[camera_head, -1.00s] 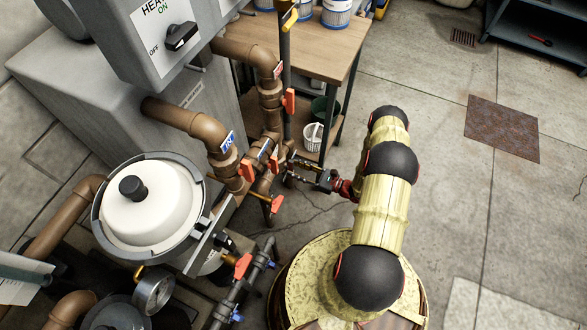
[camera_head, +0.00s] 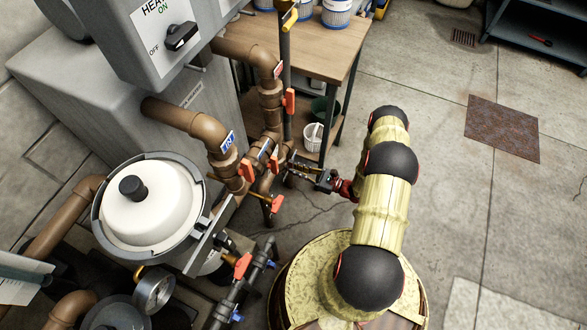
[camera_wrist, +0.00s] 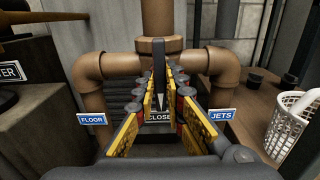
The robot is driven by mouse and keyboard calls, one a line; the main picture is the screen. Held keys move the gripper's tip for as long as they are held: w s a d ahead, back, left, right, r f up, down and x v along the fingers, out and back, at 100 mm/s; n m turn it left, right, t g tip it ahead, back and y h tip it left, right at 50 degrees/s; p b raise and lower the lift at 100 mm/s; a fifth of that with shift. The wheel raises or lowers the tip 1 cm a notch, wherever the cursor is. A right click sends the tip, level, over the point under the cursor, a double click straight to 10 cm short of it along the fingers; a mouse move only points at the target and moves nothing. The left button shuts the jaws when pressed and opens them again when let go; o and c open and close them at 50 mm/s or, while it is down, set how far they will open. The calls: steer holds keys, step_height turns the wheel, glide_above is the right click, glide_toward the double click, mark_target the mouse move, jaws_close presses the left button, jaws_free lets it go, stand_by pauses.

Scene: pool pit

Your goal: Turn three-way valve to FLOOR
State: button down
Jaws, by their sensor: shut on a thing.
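The three-way valve's handle (camera_wrist: 159,57) is a dark upright lever in the middle of the wrist view, in front of a brown pipe tee. My gripper (camera_wrist: 162,84) has its yellow-padded fingers on both sides of the handle, shut on it. A FLOOR label (camera_wrist: 92,119) is on the left and a JETS label (camera_wrist: 222,115) on the right. A middle label reading CLOSED (camera_wrist: 159,117) is partly hidden by the fingers. In the head view my gripper (camera_head: 296,164) reaches the brown pipes from the right; the handle is hard to make out there.
Orange-handled valves (camera_head: 245,170) sit close to the left of my gripper. A wooden table (camera_head: 335,58) stands behind, with a white basket (camera_head: 312,137) below it. A white-lidded filter (camera_head: 150,205) is at the left. The concrete floor at the right is mostly clear.

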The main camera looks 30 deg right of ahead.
stand_by(0.4)
steer(key=m, duration=1.8)
steer(key=shift+m, duration=0.3)
steer(key=c, duration=1.8)
jaws_free()
steer(key=shift+o, duration=0.2)
steer(key=v, duration=0.7)
